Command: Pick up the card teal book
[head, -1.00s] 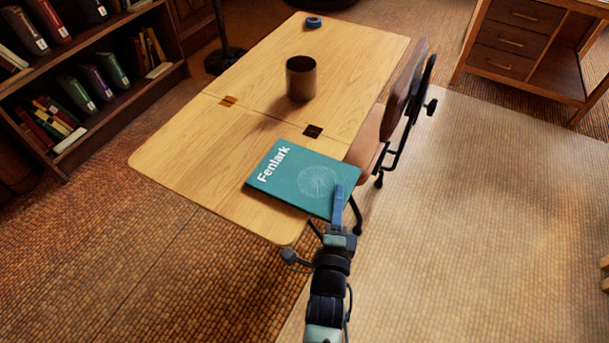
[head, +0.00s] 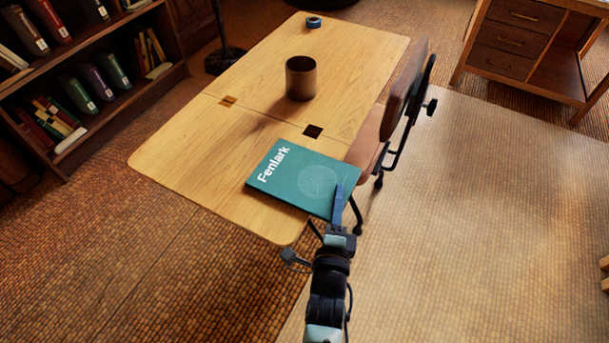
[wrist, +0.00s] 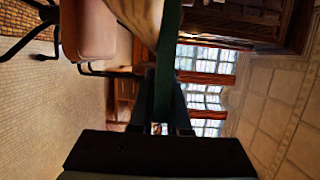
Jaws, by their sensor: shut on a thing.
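The teal book (head: 300,180), with "Fenlark" and a pale round dandelion-like drawing on its cover, lies flat near the front right corner of the wooden table (head: 190,160). Its near right corner reaches past the table edge. My gripper (head: 338,205) is at that corner, with one blue finger over the cover. The lower finger is hidden under the book in the head view. In the wrist view the book (wrist: 168,50) shows edge-on as a dark green strip running in between the fingers, which are shut on it.
A dark metal cup (head: 300,79) stands behind the book, and a roll of blue tape (head: 313,22) lies at the far end. A brown chair (head: 400,95) stands close along the table's right side. A bookshelf (head: 85,85) is at left, a drawer desk (head: 515,45) at upper right.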

